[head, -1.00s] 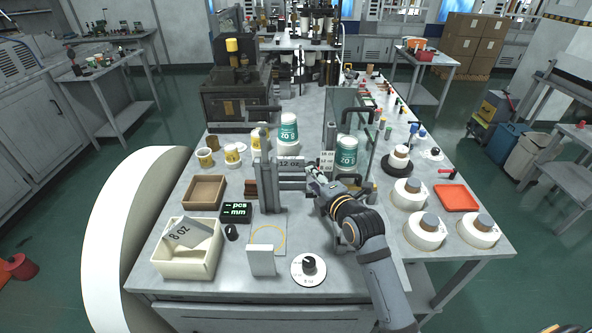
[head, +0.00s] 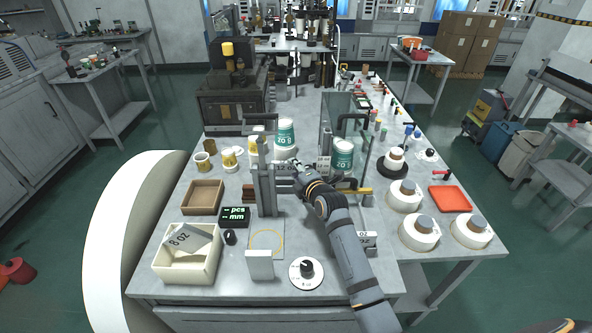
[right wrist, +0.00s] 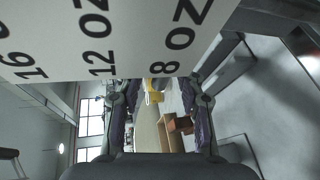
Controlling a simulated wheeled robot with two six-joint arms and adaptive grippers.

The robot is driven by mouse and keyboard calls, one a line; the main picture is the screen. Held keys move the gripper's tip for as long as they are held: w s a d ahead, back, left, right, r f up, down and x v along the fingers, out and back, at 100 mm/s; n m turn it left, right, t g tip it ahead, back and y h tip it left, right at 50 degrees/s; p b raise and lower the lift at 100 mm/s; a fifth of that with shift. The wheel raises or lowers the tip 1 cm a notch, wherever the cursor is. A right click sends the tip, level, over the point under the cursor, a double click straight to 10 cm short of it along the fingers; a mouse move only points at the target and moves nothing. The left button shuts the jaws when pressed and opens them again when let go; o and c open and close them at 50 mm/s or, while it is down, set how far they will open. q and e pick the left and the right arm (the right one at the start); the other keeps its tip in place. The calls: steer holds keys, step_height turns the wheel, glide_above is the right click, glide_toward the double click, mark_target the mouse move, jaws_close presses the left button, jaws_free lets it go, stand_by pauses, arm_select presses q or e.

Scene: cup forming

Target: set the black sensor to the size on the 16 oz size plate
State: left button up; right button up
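A white size plate (right wrist: 105,40) marked 16, 12 and 8 OZ fills the top of the right wrist view, close to the camera. My right gripper (right wrist: 158,112) has its fingers apart with nothing seen between them. In the head view my right gripper (head: 290,180) is at the right side of the grey upright post (head: 266,190), near a plate marked 12 OZ (head: 285,168). I cannot tell if it touches the post. I cannot pick out the black sensor with certainty; the gripper may hide it. My left gripper is not in view.
A cream bin (head: 188,268) holds a plate marked 8 OZ (head: 180,238). A black display (head: 234,216), a small black knob (head: 230,237) and a white dial (head: 307,272) stand in front. A clear panel (head: 337,125) rises behind my arm. White rolls (head: 418,235) stand at right.

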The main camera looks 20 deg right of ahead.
steer(key=shift+c, duration=0.2)
jaws_close()
steer(key=shift+f, duration=0.1)
step_height(320, 180, up, 5)
steer(key=p, duration=0.3)
steer(key=shift+w, duration=0.1)
steer(key=shift+o, duration=0.2)
jaws_free()
steer(key=v, duration=1.2)
